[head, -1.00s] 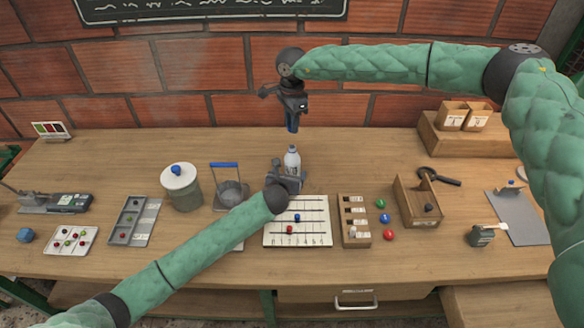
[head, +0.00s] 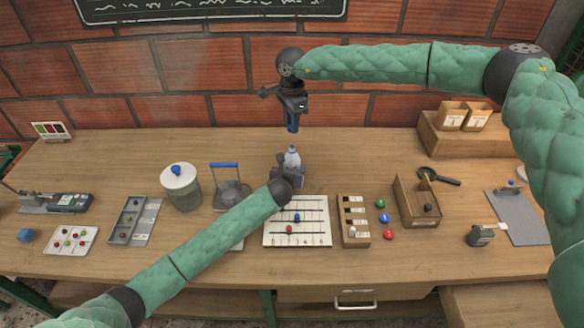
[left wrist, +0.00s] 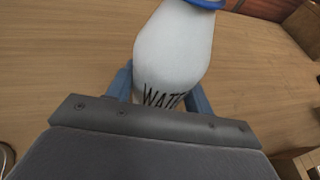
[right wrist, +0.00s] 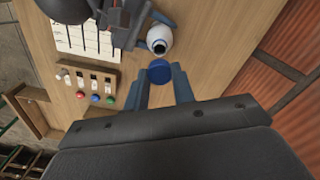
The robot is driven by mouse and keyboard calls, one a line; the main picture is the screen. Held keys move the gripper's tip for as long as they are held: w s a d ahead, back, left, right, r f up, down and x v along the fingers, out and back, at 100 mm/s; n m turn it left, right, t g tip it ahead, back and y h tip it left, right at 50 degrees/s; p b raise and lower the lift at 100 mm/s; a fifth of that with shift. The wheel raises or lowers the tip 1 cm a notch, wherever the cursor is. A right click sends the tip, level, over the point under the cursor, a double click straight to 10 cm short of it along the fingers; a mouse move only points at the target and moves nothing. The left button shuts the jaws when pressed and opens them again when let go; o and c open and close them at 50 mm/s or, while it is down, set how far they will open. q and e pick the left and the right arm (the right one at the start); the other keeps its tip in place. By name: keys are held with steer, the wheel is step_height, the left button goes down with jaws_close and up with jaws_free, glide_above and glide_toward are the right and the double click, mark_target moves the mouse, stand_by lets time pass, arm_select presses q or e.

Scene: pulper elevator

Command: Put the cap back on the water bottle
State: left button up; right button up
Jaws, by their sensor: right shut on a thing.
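The white water bottle (head: 292,160) stands upright on the table, with its dark open mouth showing in the right wrist view (right wrist: 159,42). My left gripper (head: 289,174) is low at the bottle, with its blue fingers on either side of it. In the left wrist view the bottle (left wrist: 175,60) with its black lettering fills the space between those fingers; its base is hidden, and contact is not clear. My right gripper (head: 292,124) is shut on the blue cap (right wrist: 159,72) and holds it in the air, apart from the bottle.
A white board with beads (head: 297,236) lies in front of the bottle. A metal stand with a blue handle (head: 226,190) and a lidded jar (head: 182,190) stand to the left. A wooden switch block (head: 354,222) and coloured balls (head: 382,217) are to the right. Table behind the bottle is clear.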

arm_select(q)
steer(key=c, duration=0.3)
steer(key=shift+c, duration=0.2)
arm_select(e)
glide_above(292, 147)
steer(key=shift+f, duration=2.45)
arm_select(q)
steer(key=shift+f, duration=0.1)
arm_select(e)
steer(key=shift+f, duration=0.9)
steer(key=shift+o, duration=0.2)
steer(key=shift+f, duration=0.55)
